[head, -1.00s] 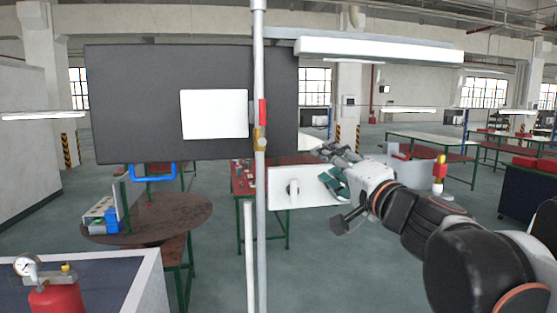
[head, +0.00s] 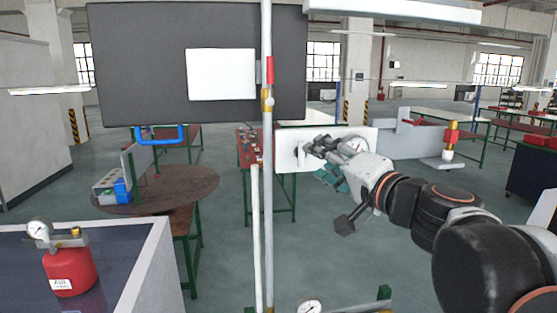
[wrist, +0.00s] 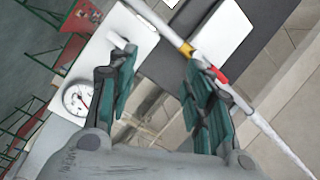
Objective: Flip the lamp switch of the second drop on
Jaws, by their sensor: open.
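My gripper (head: 320,160) is in front of a white panel (head: 370,138) in the head view, fingers apart and empty. In the wrist view its teal-padded fingers (wrist: 161,60) are spread, with nothing between them. A pale knob or lever (wrist: 141,18) on the panel (wrist: 98,60) lies just beyond the left finger; I cannot tell if they touch. In the head view the knob is mostly hidden by the fingers. I cannot tell for sure that it is the lamp switch, nor its position. A long lamp (head: 400,10) hangs overhead.
A vertical pipe (head: 267,200) with a red-handled brass valve (head: 269,72) stands left of my gripper. A round gauge (wrist: 77,98) is on the panel. Another red-and-brass valve (head: 451,138) is at right. A dark board (head: 140,60), round table (head: 160,190) and red cylinder (head: 70,272) are left.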

